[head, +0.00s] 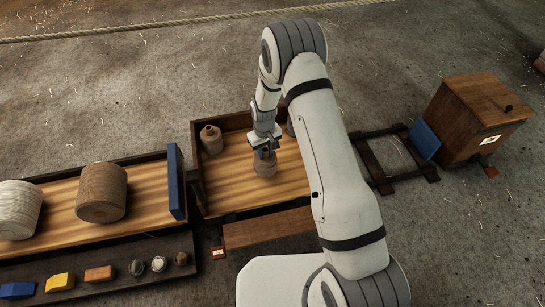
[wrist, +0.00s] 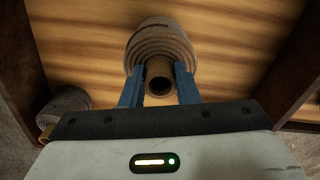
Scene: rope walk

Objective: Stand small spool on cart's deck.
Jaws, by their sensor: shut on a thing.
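The small spool (head: 264,164), a grey-brown rope coil with a tube-like neck, is upright inside the cart. My gripper (head: 264,150) is above it, with its blue fingers shut on the neck. In the wrist view, the fingers (wrist: 158,88) flank the open neck of the spool (wrist: 160,45). The cart's deck (head: 228,190) is striped wood inside a dark rim; the deck also shows in the wrist view (wrist: 80,45). I cannot tell if the spool's base touches the deck. My arm hides the cart's right part.
Another necked spool (head: 211,139) stands at the cart's back left corner; one more (head: 290,128) is partly hidden behind my arm. A bench with large spools (head: 101,193) lies left, past a blue panel (head: 176,182). Rails run right to a wooden box (head: 470,118).

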